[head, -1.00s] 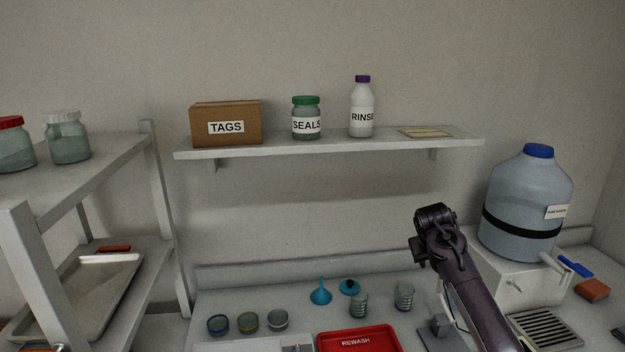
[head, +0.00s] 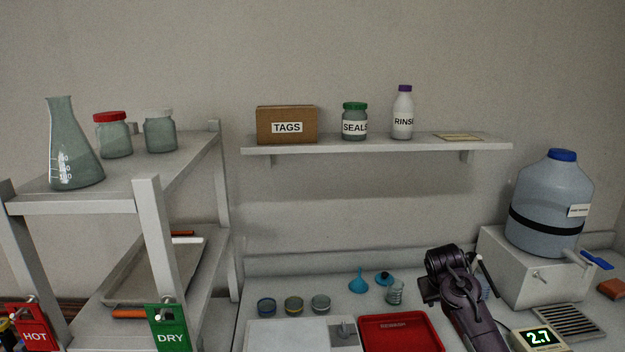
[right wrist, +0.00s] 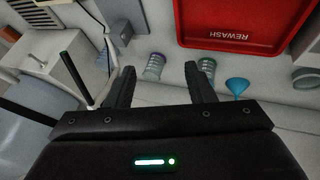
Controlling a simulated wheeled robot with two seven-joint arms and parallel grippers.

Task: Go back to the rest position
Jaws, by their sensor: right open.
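My right arm comes in from the lower right in the head view, and its gripper (head: 480,268) is over the bench beside the red REWASH tray. In the right wrist view the two dark fingers of my right gripper (right wrist: 160,88) are spread apart with nothing held between them. Small glass vessels (right wrist: 154,66) stand on the bench beyond the fingers. My left gripper is not in the head view.
The red REWASH tray (head: 402,342) lies on the bench. A large water carboy (head: 550,205) stands right. A rack (head: 148,225) with HOT and DRY tags stands left.

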